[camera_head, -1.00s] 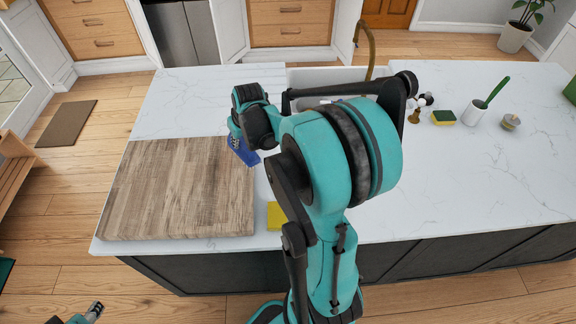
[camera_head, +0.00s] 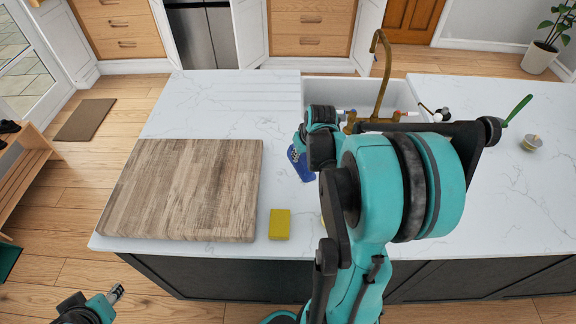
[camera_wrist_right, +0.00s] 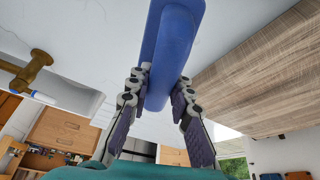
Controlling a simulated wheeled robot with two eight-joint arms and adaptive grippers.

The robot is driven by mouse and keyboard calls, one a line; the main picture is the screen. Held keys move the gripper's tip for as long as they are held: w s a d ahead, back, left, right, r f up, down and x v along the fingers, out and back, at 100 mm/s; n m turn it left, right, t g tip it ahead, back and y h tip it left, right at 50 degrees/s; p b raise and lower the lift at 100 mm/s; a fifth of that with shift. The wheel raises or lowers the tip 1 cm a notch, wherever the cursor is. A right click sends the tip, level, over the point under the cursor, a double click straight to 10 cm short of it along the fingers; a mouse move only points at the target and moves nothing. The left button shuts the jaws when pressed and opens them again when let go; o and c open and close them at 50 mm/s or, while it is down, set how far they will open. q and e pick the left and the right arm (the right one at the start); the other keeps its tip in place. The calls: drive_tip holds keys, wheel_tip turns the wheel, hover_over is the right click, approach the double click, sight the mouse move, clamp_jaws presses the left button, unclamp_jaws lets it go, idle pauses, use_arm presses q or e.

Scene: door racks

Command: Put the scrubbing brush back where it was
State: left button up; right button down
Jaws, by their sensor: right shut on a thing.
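The blue scrubbing brush (camera_head: 301,165) is held by my right gripper (camera_head: 300,152), over the white counter between the cutting board and the sink. In the right wrist view the long blue brush (camera_wrist_right: 172,55) lies between the two fingers of my right gripper (camera_wrist_right: 160,90), which are shut on it. Its bristles are hard to make out, and I cannot tell if it touches the counter. My left gripper (camera_head: 116,293) is low at the left, in front of the island and empty; its finger opening is too small to tell.
A wooden cutting board (camera_head: 185,190) covers the counter's left part. A yellow sponge (camera_head: 280,224) lies right of it. The white sink (camera_head: 345,92) with a brass faucet (camera_head: 383,75) is behind my arm. A green-handled brush (camera_head: 519,108) and a small round item (camera_head: 532,142) are at right.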

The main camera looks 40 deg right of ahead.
sight(288, 159)
drive_tip(key=w+f, duration=0.2)
drive_tip(key=w+a+f+b, duration=0.1)
drive_tip(key=f, duration=0.1)
drive_tip(key=w+f+b, duration=0.1)
drive_tip(key=w+f, duration=0.1)
drive_tip(key=f, duration=0.1)
drive_tip(key=shift+w+a, duration=0.25)
drive_tip(key=shift+w, duration=0.05)
drive_tip(key=shift+f, duration=0.25)
drive_tip(key=shift+f, duration=0.2)
drive_tip(key=c, duration=1.4)
unclamp_jaws()
drive_tip(key=shift+o, duration=0.2)
drive_tip(key=shift+r, duration=0.15)
